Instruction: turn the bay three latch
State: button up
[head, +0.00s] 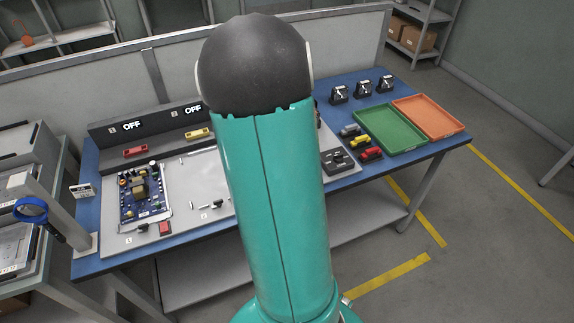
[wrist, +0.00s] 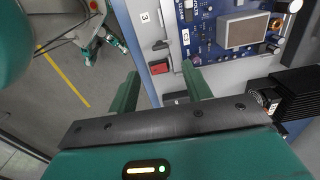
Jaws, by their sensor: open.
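The bay three latch (wrist: 160,45) is a small black piece on the grey panel in the wrist view. It sits between the label "3" (wrist: 145,17) and a red block (wrist: 158,67), beside the edge of a blue circuit board (wrist: 235,32). My gripper (wrist: 160,78) is open and empty, its two green fingers either side of the red block in the picture. The latch lies a little beyond the fingertips. I cannot tell its exact turn angle or the height gap. In the head view my arm hides bay three.
Bay one holds another board (head: 143,192); bay two (head: 205,175) looks empty. Two displays read OFF (head: 131,125). A green tray (head: 390,129) and an orange tray (head: 430,115) stand at the right. A black finned block (wrist: 298,95) is right of my fingers in the wrist view.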

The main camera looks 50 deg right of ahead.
jog(key=shift+r, duration=2.05)
jog(key=w+a+r+n+t, duration=0.1)
jog(key=w+a+r+n, duration=0.1)
jog(key=a+r+n, duration=0.6)
jog(key=w+a+r+n+t, duration=0.15)
jog(key=a+n, duration=0.25)
jog(key=a, duration=0.8)
jog(key=s+a+r+n+t, duration=0.1)
jog(key=s+a+n, duration=0.2)
jog(key=a+n, duration=0.3)
jog(key=s+a+r+n+t, duration=0.2)
jog(key=s+a+n, duration=0.2)
jog(key=a, duration=0.6)
jog(key=shift+a+r+n, duration=0.2)
jog(key=shift+n, duration=1)
jog(key=shift+c, duration=1.4)
